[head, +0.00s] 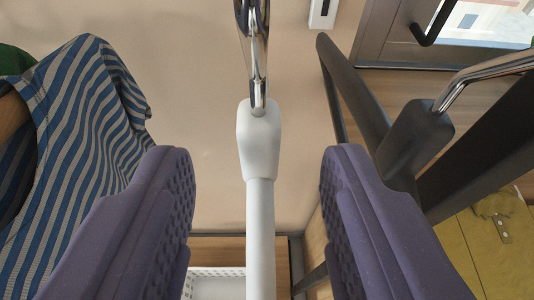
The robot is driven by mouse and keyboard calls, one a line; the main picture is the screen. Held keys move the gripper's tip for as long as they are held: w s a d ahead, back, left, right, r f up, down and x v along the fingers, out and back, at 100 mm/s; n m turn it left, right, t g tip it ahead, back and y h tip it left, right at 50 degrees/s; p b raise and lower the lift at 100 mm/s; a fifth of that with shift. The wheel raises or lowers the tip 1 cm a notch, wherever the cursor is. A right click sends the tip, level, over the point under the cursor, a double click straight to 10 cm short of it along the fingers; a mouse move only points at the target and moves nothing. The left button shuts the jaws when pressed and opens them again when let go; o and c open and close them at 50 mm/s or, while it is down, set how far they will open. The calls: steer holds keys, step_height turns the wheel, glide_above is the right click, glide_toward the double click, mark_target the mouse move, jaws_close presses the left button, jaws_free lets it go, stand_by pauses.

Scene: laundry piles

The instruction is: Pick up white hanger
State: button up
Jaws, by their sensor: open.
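The white hanger (260,165) shows in the middle of the head view, with a thick white neck and a shiny metal hook (257,45) rising above it. Its white body runs down between my fingers and leaves the picture at the bottom. My gripper (257,215) is open, with one purple ridged finger on each side of the hanger. There is a visible gap between each finger and the white body. The rest of the hanger below is out of view.
A blue and grey striped garment (95,120) hangs at the left. A black hanger (413,140) with a metal hook is close at the right, near dark bars. A yellow garment (490,240) is at lower right. A white perforated basket (215,284) shows below.

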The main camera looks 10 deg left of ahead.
mark_target(259, 127)
steer(key=x, duration=0.2)
steer(key=shift+w+f, duration=0.1)
steer(key=shift+w, duration=0.2)
steer(key=shift+s, duration=0.1)
steer(key=shift+c, duration=0.2)
jaws_close()
